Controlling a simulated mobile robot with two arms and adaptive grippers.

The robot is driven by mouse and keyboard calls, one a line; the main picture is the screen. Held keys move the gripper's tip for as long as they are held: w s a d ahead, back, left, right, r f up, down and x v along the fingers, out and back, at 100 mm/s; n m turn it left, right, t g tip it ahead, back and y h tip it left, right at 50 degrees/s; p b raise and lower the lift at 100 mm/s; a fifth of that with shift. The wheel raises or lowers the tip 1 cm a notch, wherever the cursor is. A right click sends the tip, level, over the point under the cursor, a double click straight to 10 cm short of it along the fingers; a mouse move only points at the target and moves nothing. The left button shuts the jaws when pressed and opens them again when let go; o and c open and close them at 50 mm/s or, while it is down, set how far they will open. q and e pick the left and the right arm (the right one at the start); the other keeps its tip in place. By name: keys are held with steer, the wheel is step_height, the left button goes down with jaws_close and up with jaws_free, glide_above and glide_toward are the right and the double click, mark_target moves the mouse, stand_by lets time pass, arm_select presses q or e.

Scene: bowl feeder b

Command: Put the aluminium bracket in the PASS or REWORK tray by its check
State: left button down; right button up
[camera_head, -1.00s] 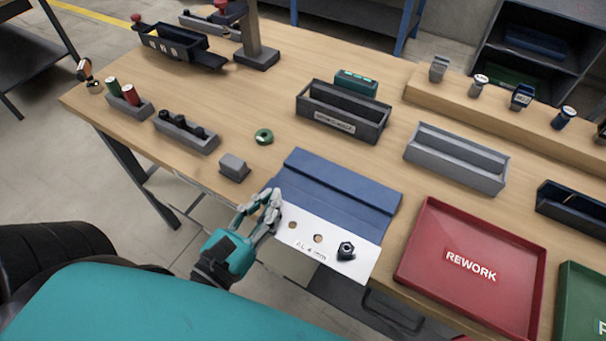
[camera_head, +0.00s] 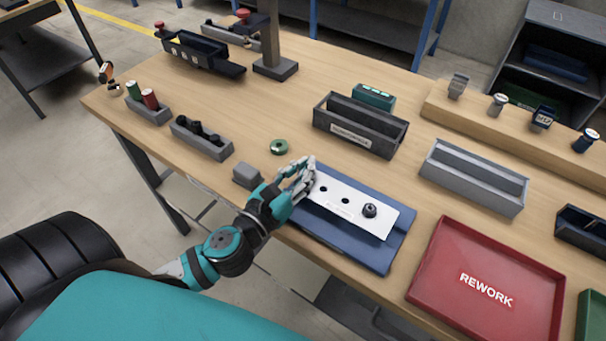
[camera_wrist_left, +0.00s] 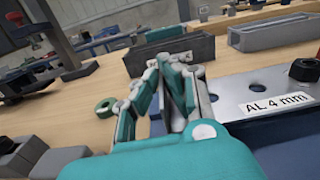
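The aluminium bracket (camera_head: 345,210) is a pale plate with two open holes and a dark hex nut or bolt head (camera_head: 370,210) near its right end. It lies over the blue mat (camera_head: 390,255); I cannot tell whether it touches it. In the left wrist view a label on the bracket reads AL 4 mm (camera_wrist_left: 275,104). My left gripper (camera_head: 305,172) has its fingers close together at the bracket's left end and appears shut on it; the fingers hide that end. The red REWORK tray (camera_head: 445,268) is empty. A green tray (camera_head: 588,325) is cut off at right. My right gripper is out of view.
A green ring (camera_head: 279,147) and a small grey block (camera_head: 247,176) lie left of the gripper. Behind stand a dark labelled bin (camera_head: 350,132) and a grey trough (camera_head: 475,180). Further left are a black-peg holder (camera_head: 203,140) and a holder with green and red cylinders (camera_head: 148,108).

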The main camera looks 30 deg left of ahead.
arm_select(q)
step_height(320, 180, down, 2)
steer(key=shift+f+b, duration=0.15)
steer(key=shift+b, duration=0.15)
steer(key=c, duration=2)
jaws_free()
steer(key=shift+f, duration=0.1)
steer(key=o, duration=0.5)
